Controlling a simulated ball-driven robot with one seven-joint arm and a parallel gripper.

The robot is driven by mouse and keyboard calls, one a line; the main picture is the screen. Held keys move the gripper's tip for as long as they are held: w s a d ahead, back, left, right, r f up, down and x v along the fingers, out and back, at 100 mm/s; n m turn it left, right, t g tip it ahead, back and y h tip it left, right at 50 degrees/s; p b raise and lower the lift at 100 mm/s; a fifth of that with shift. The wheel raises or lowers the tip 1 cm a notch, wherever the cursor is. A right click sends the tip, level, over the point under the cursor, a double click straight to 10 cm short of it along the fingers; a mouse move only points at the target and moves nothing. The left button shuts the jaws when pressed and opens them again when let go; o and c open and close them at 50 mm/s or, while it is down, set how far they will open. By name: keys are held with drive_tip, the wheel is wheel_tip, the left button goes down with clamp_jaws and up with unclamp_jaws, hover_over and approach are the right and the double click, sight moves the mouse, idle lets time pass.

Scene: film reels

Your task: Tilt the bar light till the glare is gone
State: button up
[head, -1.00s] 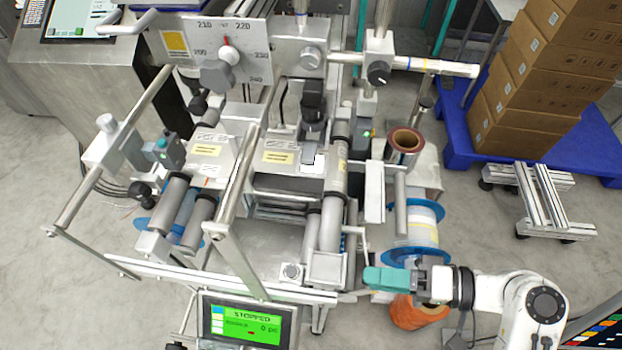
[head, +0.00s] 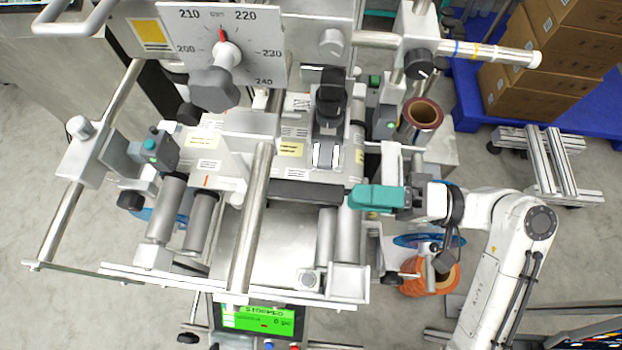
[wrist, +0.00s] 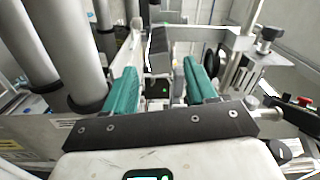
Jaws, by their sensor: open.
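A dark bar (head: 305,192), which may be the bar light, lies across the middle of the machine in the head view. My gripper (head: 354,198) has teal fingers pointing left, near the bar's right end. In the wrist view my gripper (wrist: 160,67) is open, with nothing held between its fingers. A dark block with a bright left edge (wrist: 160,57) shows beyond and between the fingertips; I cannot tell whether it is the same bar. A black camera-like unit (head: 330,100) stands above bright white patches (head: 326,155). I cannot tell whether these are glare.
A dial plate (head: 222,45) with a red pointer stands at the back. Metal rollers (head: 328,235) and rails surround my gripper closely. The green screen (head: 257,318) reads STOPPED. A brown reel (head: 423,112) and an orange spool (head: 430,278) are nearby. Boxes (head: 555,70) stand at the back right.

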sight(314, 193)
drive_tip(key=a+p, duration=0.1)
drive_tip(key=a, duration=0.7)
drive_tip(key=shift+w+a, duration=0.15)
drive_tip(key=shift+a, duration=0.2)
drive_tip(key=c, duration=1)
drive_tip(key=shift+o, duration=0.2)
drive_tip(key=n+b, duration=0.2)
drive_tip(key=shift+f+n+b, duration=0.3)
drive_tip(key=shift+r+n+b, duration=0.25)
drive_tip(key=shift+n+b, duration=0.3)
drive_tip(key=shift+n, duration=0.35)
drive_tip(key=o, duration=1)
drive_tip(key=shift+c, duration=0.2)
drive_tip(key=shift+d, duration=0.1)
